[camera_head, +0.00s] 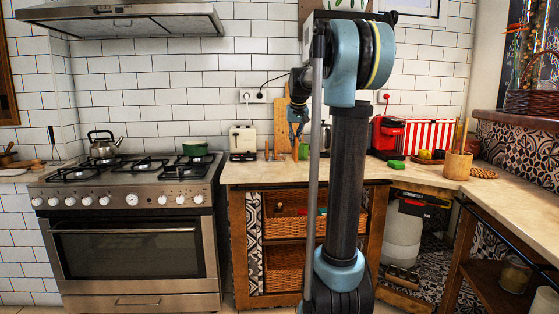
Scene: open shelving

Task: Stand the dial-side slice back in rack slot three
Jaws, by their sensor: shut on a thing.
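A cream toaster (243,139) stands on the counter against the tiled wall. A small dark and white object (243,157) sits at its foot; I cannot tell whether it is the rack. My gripper (297,130) is small in the view, raised over the counter to the right of the toaster, in front of wooden boards. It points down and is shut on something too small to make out. I cannot pick out the dial-side slice, the rack or its slots; my arm hides part of the counter.
A stove with a kettle (103,145) and a green pot (195,147) is at left. The counter front between stove and arm looks clear.

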